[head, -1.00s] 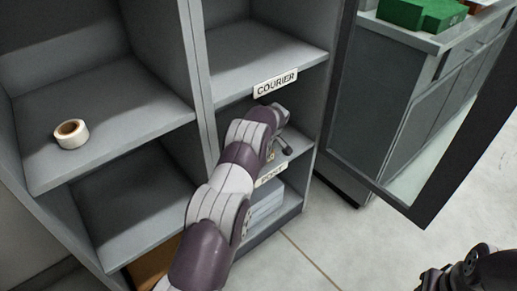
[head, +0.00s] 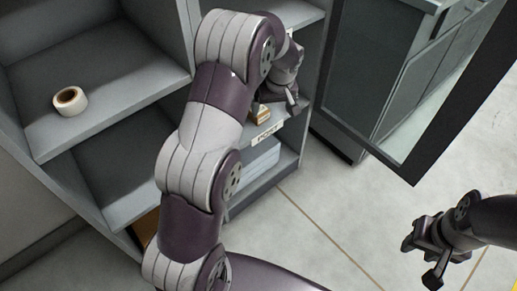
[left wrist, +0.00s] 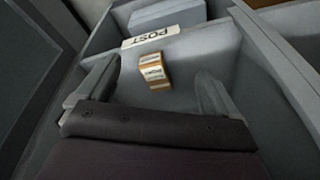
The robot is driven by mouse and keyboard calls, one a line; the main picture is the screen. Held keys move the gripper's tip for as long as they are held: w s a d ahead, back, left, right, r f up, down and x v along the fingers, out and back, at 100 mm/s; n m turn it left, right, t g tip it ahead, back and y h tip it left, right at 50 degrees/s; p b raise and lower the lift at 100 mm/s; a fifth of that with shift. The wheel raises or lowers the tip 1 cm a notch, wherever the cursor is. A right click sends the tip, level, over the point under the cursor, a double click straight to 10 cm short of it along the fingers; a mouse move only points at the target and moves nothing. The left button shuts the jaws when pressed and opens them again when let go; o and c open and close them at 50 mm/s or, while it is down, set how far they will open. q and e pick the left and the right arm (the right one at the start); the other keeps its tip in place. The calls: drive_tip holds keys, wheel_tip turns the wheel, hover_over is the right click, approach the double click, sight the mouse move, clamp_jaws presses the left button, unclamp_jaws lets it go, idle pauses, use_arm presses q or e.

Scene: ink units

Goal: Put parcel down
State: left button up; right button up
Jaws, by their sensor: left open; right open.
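The parcel (left wrist: 154,71) is a small brown box with a white label. It rests on the shelf (left wrist: 195,60) just behind the POST label. In the head view the parcel (head: 262,114) shows partly, beside my left gripper (head: 290,97). In the left wrist view my left gripper (left wrist: 155,90) is open, its fingers wide apart on either side, with the parcel beyond and between them, not gripped. My right gripper (head: 425,255) is open and empty over the floor at the lower right.
A POST label (head: 267,134) is on the shelf edge, with pale stacked boxes (head: 255,165) below. A tape roll (head: 70,101) sits on the left shelf. A dark-framed glass door (head: 420,150) stands open to the right. Floor in front is clear.

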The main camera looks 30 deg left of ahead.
use_arm(q)
drive_tip(key=s+d+r+m+h, duration=0.1)
drive_tip(key=s+d+m, duration=0.2)
drive_tip(key=s, duration=0.9)
drive_tip(key=s+d+m+h, duration=0.1)
drive_tip(key=s+d+m, duration=0.3)
drive_tip(key=s, duration=0.7)
drive_tip(key=shift+s+d+r+m, duration=0.25)
drive_tip(key=shift+s+r+m, duration=0.15)
drive_tip(key=shift+m, duration=0.1)
